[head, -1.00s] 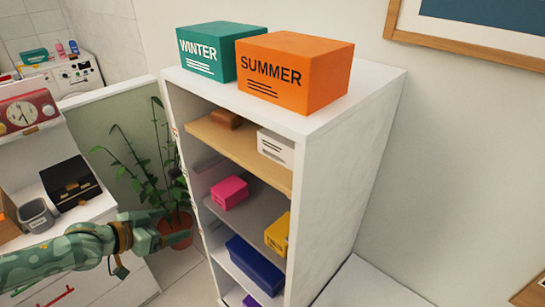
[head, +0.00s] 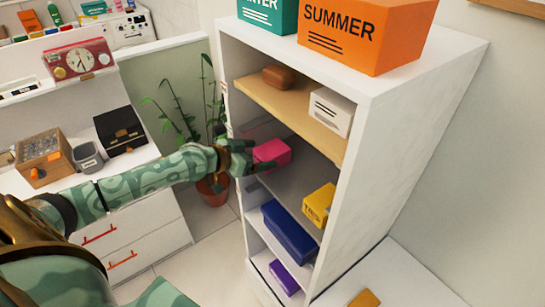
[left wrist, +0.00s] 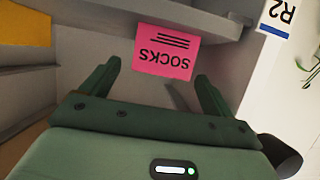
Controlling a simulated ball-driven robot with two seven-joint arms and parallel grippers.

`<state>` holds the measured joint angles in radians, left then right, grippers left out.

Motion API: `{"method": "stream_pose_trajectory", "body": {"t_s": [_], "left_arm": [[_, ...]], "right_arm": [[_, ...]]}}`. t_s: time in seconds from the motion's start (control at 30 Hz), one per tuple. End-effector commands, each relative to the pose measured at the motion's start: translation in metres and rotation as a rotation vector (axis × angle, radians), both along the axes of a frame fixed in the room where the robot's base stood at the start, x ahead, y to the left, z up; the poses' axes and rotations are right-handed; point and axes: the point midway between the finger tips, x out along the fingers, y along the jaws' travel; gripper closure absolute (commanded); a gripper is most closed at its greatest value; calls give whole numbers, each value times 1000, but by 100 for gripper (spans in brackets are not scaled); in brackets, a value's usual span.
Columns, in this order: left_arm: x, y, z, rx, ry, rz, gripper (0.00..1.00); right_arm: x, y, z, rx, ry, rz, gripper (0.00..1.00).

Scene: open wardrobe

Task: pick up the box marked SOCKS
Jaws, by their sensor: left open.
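The pink box marked SOCKS (head: 272,153) sits on a middle shelf of the white wardrobe (head: 421,120). In the left wrist view the SOCKS box (left wrist: 165,54) shows its label upside down, just beyond the fingertips. My left gripper (head: 250,157) is at the shelf's open front, right beside the box. In the left wrist view the left gripper (left wrist: 157,75) is open, with one finger to each side of the box's line and nothing between them. My right gripper is not in view.
A yellow box (head: 318,204) sits on the same shelf to the right. A wooden shelf (head: 290,112) with a white box (head: 331,112) lies above, and a blue box (head: 288,232) below. A potted plant (head: 212,190) stands left of the wardrobe.

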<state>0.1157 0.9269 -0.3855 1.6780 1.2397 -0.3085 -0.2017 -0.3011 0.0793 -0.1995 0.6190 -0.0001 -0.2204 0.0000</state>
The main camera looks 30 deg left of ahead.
Motion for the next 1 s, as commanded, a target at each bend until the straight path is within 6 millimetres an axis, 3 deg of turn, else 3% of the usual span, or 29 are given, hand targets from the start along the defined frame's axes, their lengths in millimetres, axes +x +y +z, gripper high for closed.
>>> {"method": "stream_pose_trajectory", "body": {"t_s": [0.17,0.43,0.73,0.9,1.0], "left_arm": [[12,-5,-4,-2,0,-1,13],[48,-20,-19,-1,0,0,13],[53,-22,-21,1,2,-1,13],[53,-22,-21,2,1,0,60],[53,-22,-21,1,1,0,63]], "right_arm": [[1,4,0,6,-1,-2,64],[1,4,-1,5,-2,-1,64],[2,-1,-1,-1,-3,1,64],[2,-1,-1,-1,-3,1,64],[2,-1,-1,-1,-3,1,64]]}}
